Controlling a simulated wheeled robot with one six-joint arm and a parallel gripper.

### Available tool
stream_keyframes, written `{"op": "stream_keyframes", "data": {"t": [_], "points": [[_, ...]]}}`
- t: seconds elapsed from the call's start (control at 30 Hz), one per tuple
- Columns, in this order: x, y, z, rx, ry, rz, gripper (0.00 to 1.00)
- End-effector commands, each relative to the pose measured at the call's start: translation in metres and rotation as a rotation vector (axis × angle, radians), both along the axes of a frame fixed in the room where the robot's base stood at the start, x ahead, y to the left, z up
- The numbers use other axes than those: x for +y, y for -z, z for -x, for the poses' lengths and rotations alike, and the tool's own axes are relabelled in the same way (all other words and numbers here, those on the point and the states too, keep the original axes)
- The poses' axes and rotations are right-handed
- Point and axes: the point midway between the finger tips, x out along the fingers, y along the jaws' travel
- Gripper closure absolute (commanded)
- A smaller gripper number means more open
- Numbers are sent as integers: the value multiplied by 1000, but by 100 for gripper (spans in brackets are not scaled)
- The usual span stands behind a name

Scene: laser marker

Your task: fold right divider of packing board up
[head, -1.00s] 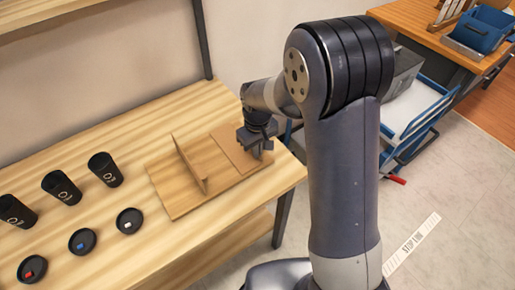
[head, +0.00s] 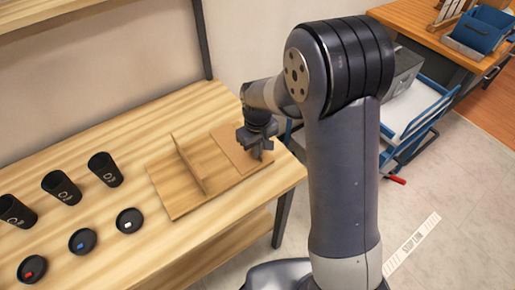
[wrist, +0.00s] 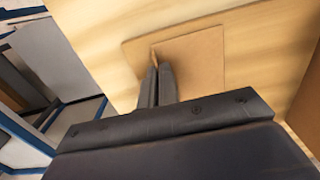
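The packing board (head: 172,193) is a tan wooden plate near the right end of the table. Its left divider (head: 188,166) stands upright across the board. Its right divider (head: 232,150) lies about flat; it also shows in the wrist view (wrist: 195,60). My gripper (head: 258,156) is at the outer right edge of the right divider, pointing down. In the wrist view, my gripper's fingers (wrist: 160,78) are close together, with a thin tan edge at their tips. They appear shut on the divider's edge, though the contact is partly hidden.
Three black cups (head: 104,169) and three black lids (head: 130,221) with coloured marks stand left of the board. A wall runs behind the table. The table's right edge is close to my gripper. A blue-framed cart (head: 405,125) stands beyond it.

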Motion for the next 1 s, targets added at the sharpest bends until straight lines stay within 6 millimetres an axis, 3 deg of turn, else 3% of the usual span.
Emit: {"op": "stream_keyframes", "data": {"t": [0.57,1.0], "points": [[2,-3,1,-21,-2,29,100],[16,-21,10,-199,-8,286,100]]}}
